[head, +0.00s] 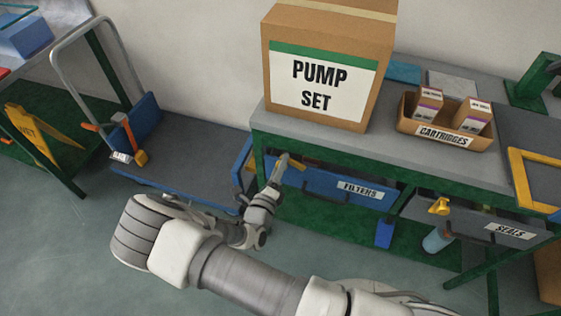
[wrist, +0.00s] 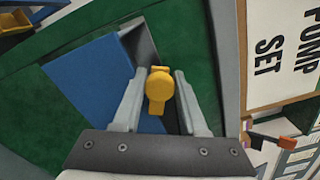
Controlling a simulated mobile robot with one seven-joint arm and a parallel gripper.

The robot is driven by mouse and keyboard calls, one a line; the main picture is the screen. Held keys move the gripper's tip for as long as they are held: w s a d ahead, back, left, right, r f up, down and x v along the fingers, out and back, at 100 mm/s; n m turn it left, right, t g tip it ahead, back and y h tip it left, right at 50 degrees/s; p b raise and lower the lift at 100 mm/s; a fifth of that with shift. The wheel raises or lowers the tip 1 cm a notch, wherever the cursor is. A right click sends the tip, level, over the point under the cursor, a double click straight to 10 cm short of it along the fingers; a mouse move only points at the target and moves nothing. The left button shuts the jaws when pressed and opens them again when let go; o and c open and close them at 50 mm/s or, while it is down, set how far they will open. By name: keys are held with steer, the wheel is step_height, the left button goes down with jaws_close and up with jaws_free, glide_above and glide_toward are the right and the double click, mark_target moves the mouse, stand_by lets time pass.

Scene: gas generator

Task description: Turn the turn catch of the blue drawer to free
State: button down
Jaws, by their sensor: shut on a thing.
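The blue drawer (head: 330,187) with a FILTERS label sits under the workbench top, and its blue front also shows in the wrist view (wrist: 95,85). Its yellow turn catch (wrist: 157,90) is between my fingertips in the wrist view. In the head view only a small yellow part of the catch (head: 297,163) shows beside my gripper (head: 280,168), which hides the rest. My gripper (wrist: 163,78) is shut on the catch. How far the catch is turned cannot be told clearly.
A grey SEALS drawer (head: 485,226) with its own yellow catch (head: 439,206) is to the right. A PUMP SET box (head: 320,110) and a cartridges tray (head: 440,138) stand on the bench (head: 385,148). A platform cart (head: 190,165) is at the left.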

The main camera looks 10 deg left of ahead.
steer(key=n+p, duration=0.1)
steer(key=n, duration=0.4)
steer(key=shift+f, duration=0.1)
stand_by(0.4)
steer(key=shift+c, duration=2.4)
jaws_free()
steer(key=shift+s, duration=0.15)
steer(key=s+a, duration=0.1)
steer(key=s, duration=1.6)
steer(key=shift+a, duration=0.2)
